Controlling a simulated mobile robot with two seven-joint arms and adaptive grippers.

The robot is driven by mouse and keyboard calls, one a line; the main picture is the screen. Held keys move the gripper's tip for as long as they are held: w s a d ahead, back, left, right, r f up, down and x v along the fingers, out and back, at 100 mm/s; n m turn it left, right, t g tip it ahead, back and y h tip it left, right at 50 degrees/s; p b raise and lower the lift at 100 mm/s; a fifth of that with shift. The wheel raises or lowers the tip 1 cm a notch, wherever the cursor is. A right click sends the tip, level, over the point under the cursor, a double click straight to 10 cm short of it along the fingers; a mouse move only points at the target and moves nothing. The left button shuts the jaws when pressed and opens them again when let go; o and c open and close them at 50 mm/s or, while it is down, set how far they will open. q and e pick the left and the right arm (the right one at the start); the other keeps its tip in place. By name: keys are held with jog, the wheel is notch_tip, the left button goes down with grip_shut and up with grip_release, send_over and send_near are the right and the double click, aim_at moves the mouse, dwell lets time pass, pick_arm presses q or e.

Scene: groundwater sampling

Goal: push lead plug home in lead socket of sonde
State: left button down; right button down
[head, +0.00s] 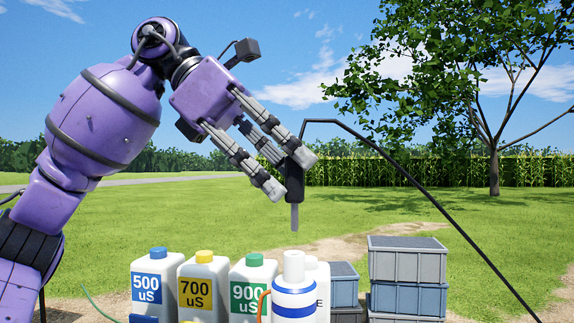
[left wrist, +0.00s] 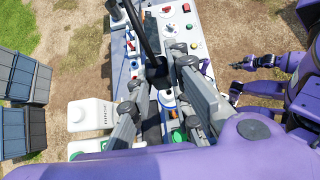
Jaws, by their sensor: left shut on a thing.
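My left gripper (head: 289,174) is shut on the black lead plug (head: 294,178), high in the head view. A grey tip (head: 294,217) points down from the plug, and a black cable arches from its top to the lower right. The sonde (head: 294,303), white with blue bands, stands upright below, its narrower white top (head: 293,265) almost under the tip. A clear gap separates plug and sonde. The socket opening cannot be made out. The left wrist view shows the plug (left wrist: 157,76) between the fingers. Dark fingers of my right gripper (left wrist: 240,64) show there, too small to read.
White bottles marked 500 (head: 154,287), 700 (head: 203,291) and 900 (head: 250,286) stand left of the sonde; another white bottle (head: 321,282) is partly hidden behind it. Stacked crates (head: 407,262) stand at right. An orange cord (head: 262,304) runs beside the sonde.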

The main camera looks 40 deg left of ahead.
pick_arm(q)
jog(key=shift+f+b, duration=0.4)
jog(key=shift+f, duration=0.4)
dwell(0.5)
dwell(0.8)
jog(key=shift+f, duration=0.2)
jog(key=shift+f+b, duration=0.15)
jog(key=shift+b, duration=0.2)
